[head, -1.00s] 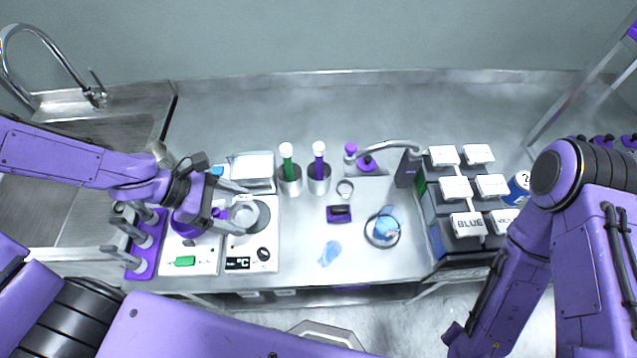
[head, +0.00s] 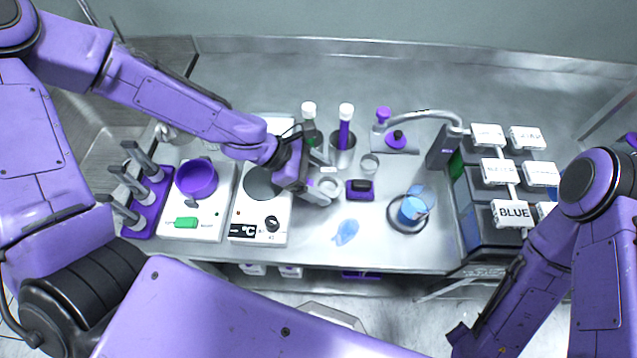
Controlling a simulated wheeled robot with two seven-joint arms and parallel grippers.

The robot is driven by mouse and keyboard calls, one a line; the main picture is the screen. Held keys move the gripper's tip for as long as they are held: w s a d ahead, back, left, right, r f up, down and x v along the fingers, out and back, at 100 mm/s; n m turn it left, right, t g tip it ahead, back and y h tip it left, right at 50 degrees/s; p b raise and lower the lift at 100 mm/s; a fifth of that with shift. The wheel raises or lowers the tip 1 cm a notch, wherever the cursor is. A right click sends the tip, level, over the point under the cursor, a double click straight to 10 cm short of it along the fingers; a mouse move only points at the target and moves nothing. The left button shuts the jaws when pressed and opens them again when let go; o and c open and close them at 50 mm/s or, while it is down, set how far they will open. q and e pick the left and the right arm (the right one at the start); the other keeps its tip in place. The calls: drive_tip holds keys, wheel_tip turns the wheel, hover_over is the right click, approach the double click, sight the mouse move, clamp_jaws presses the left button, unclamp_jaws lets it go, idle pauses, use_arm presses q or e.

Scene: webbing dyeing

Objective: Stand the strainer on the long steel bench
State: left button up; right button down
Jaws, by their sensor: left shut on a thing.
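My left gripper (head: 322,182) is shut on a small pale round piece (head: 329,187), which looks like the strainer. It is over the long steel bench (head: 300,230), between the hot plate and a small purple-and-black block. The fingers partly cover the piece, and I cannot tell whether it touches the bench. My right arm hangs at the right, and its fingers do not show.
A purple pot (head: 197,180) sits on a white device at left, beside the hot plate (head: 262,183). Steel cups (head: 342,152) stand behind the gripper. A blue-filled beaker (head: 415,207) and labelled boxes (head: 512,214) are right. A blue spill (head: 346,232) lies in front.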

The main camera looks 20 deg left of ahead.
use_arm(q)
drive_tip(key=shift+f, duration=0.75)
drive_tip(key=shift+w+f, duration=0.25)
drive_tip(key=shift+s, duration=0.1)
drive_tip(key=o, duration=0.9)
drive_tip(key=shift+a+r, duration=0.2)
drive_tip(key=shift+r, duration=0.15)
drive_tip(key=p+v, duration=0.3)
drive_tip(key=v, duration=0.7)
drive_tip(key=shift+s+a+r, duration=0.15)
drive_tip(key=shift+a+r, duration=0.1)
drive_tip(key=shift+r, duration=0.05)
drive_tip(key=shift+s+a+r, duration=0.1)
drive_tip(key=shift+a+r, duration=0.05)
drive_tip(key=shift+a, duration=0.1)
